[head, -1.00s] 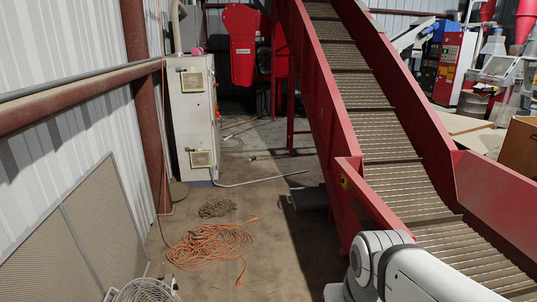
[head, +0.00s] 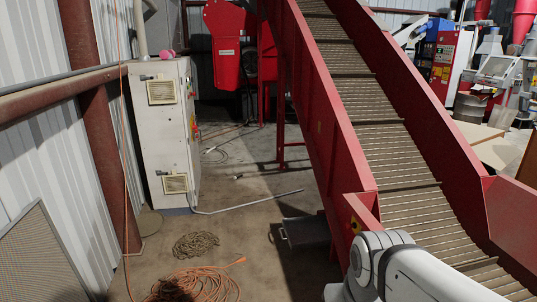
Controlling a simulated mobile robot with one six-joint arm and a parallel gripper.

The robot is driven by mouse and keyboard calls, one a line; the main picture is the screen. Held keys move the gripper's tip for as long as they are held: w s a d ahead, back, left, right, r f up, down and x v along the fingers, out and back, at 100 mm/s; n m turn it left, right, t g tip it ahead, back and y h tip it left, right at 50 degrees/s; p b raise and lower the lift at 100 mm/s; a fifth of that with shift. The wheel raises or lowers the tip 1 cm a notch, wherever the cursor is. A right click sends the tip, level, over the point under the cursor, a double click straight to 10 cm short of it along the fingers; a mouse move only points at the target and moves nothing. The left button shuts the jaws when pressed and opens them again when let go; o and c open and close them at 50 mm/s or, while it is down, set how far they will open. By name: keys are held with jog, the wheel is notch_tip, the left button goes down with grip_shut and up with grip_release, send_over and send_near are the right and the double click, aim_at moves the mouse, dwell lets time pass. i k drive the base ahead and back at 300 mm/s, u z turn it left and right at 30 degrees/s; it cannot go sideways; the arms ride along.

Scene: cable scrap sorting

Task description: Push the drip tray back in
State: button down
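The drip tray seems to be the flat dark grey metal tray (head: 306,232) on the floor at the left side of the red conveyor (head: 335,150). It sticks out to the left from under the conveyor frame. A small handle-like part shows at its left end. Its right end is hidden or lost in shadow by the conveyor. A white and grey part of my arm shows at the bottom right, in front of the conveyor. My gripper is not in view.
An orange cable coil (head: 195,284) and a darker coil (head: 195,245) lie on the floor to the left. A thin rod or pipe (head: 250,203) lies behind the tray. A white cabinet (head: 165,135) stands by the left wall. Bare concrete lies between coils and tray.

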aim_at(311, 230)
jog(key=z, duration=0.1)
jog(key=i, duration=3.5)
jog(key=z, duration=0.15)
